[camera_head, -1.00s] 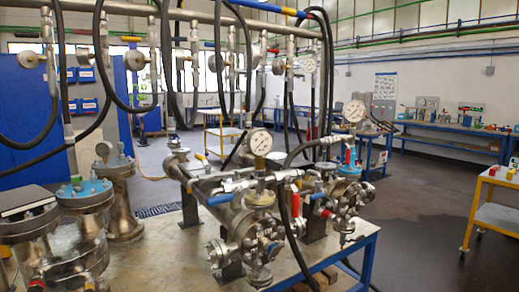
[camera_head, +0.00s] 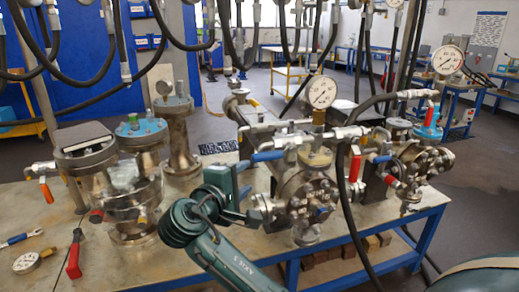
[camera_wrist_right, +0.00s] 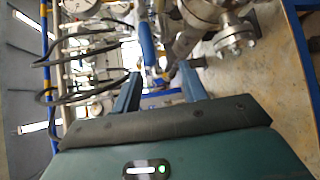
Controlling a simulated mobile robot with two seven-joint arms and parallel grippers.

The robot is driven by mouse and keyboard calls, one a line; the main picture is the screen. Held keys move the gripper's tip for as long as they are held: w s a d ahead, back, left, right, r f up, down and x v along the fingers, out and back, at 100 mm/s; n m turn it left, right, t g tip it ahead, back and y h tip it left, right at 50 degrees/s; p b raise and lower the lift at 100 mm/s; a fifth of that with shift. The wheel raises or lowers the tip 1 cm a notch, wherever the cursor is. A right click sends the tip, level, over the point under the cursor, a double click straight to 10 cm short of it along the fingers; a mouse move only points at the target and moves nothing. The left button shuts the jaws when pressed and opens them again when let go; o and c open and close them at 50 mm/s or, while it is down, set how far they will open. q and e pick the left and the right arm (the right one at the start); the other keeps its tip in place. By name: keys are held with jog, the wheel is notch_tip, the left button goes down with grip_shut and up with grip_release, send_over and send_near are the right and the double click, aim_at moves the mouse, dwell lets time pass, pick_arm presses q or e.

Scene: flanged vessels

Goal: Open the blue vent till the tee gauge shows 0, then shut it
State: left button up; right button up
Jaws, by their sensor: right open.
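A blue lever handle (camera_head: 267,156) lies level on the piping of the nearer flanged vessel (camera_head: 306,192). It also shows in the right wrist view (camera_wrist_right: 147,42), beyond my fingertips and between their lines. My right gripper (camera_head: 249,178) is open and empty, just left of the vessel and close below the blue handle; I see no contact. Its two fingers also show in the right wrist view (camera_wrist_right: 161,84). A round white gauge (camera_head: 322,92) stands on a brass fitting above this vessel; its reading is too small to tell. My left gripper is not in view.
A second vessel (camera_head: 422,164) with its own gauge (camera_head: 447,57), blue lever (camera_head: 380,160) and red levers stands to the right. A black hose (camera_head: 343,185) hangs between them. Loose tools and a dial (camera_head: 27,262) lie on the bench at left.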

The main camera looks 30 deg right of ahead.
aim_at(269, 154)
jog(key=shift+m+g+h, duration=0.3)
jog(key=x, duration=0.4)
jog(key=r+p+x, duration=0.1)
jog(key=x, duration=0.3)
jog(key=r+p+x, duration=0.1)
jog(key=x, duration=0.4)
jog(key=shift+d, duration=0.15)
jog(key=shift+c, duration=0.4)
grip_shut()
